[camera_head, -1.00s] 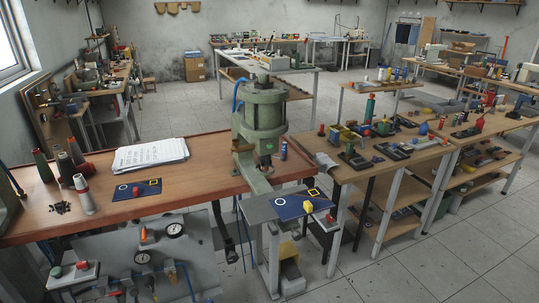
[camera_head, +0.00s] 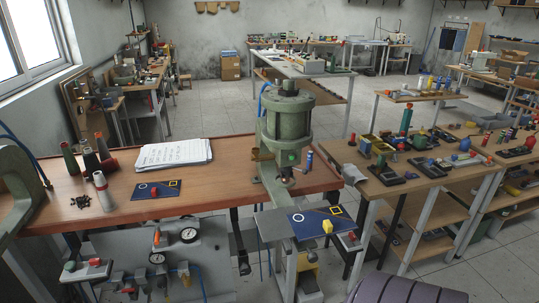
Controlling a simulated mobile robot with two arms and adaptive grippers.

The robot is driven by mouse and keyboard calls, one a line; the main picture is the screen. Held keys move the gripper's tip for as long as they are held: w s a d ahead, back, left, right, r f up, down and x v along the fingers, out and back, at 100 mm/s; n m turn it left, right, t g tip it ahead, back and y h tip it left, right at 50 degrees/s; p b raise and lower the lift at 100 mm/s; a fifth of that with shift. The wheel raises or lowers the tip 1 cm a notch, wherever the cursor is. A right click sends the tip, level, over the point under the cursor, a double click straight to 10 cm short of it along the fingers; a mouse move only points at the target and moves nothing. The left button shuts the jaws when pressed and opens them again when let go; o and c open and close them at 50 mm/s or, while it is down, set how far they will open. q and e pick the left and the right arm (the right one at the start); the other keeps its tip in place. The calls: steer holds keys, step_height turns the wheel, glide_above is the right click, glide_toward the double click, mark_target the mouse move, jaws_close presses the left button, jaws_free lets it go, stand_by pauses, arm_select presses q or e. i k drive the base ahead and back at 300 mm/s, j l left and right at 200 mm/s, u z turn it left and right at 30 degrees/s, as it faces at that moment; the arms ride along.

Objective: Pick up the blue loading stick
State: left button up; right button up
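A small upright blue stick-like piece (camera_head: 309,160) stands on the wooden workbench just right of the green pneumatic press (camera_head: 286,120); it may be the blue loading stick, but it is too small to be sure. A blue mat (camera_head: 305,219) with a white ring and a yellow square outline lies on the grey plate in front of the press, with a yellow piece (camera_head: 327,227) on it. A second blue mat (camera_head: 172,187) with a red piece lies on the bench. Neither of my grippers is in view.
A paper stack (camera_head: 174,153) lies on the bench, with several cone-shaped bottles (camera_head: 101,188) to its left. A green machine frame (camera_head: 18,185) stands at the left edge. A side table (camera_head: 385,186) crowded with parts stands right of the press. Grey tiled floor is open behind.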

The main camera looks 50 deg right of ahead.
mark_target(310, 154)
steer(key=l+u, duration=0.15)
steer(key=l, duration=0.3)
steer(key=k+l+u, duration=0.15)
steer(key=l, duration=0.25)
steer(key=k+l+u, duration=0.15)
steer(key=l, duration=0.3)
steer(key=k+l+u, duration=0.15)
steer(key=l, duration=0.25)
steer(key=k+l+u, duration=0.15)
steer(key=l, duration=0.3)
steer(key=k+l+u, duration=0.15)
steer(key=l, duration=0.2)
steer(key=k+l+u, duration=0.15)
steer(key=l, duration=0.25)
